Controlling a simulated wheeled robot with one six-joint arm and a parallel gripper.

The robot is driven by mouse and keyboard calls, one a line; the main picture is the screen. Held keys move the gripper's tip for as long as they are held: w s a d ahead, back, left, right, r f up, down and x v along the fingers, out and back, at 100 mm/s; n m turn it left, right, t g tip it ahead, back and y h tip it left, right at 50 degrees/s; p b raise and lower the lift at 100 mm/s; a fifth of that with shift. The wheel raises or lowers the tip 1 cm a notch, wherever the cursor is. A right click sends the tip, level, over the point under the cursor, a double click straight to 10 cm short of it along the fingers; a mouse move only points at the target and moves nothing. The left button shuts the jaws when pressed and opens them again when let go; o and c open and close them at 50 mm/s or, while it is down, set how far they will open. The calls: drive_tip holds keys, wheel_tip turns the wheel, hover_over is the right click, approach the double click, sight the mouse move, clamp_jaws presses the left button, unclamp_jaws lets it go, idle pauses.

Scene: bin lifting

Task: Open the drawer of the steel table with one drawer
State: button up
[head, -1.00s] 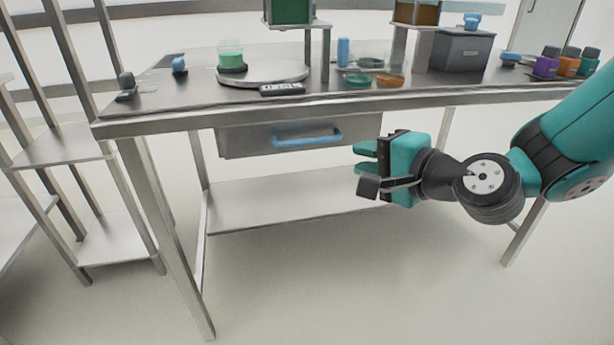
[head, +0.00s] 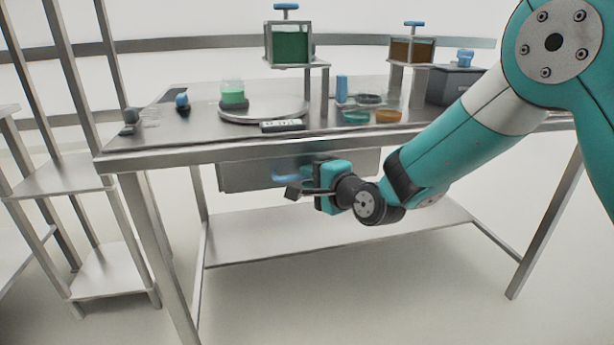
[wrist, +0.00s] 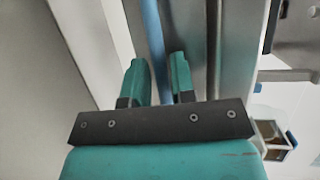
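The steel table (head: 130,158) stands ahead with one grey drawer (head: 237,177) under its top. The drawer looks shut. Its blue bar handle (head: 285,178) is partly hidden by my gripper (head: 293,185) in the head view. In the wrist view the handle (wrist: 152,30) runs between the directions of my two teal fingers, nearer the left one. My gripper (wrist: 158,68) is open and empty, with a gap between the fingers. I cannot tell whether the fingertips reach around the bar or stop just short of it.
The tabletop carries a round plate (head: 290,108), a green container (head: 290,43) on a stand, small dishes (head: 388,116) and a grey box (head: 452,88). A lower shelf (head: 260,236) lies beneath the drawer. A steel rack (head: 75,180) stands left. The floor in front is clear.

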drive_tip(key=shift+x, duration=0.9)
drive_tip(key=shift+c, duration=0.5)
clamp_jaws()
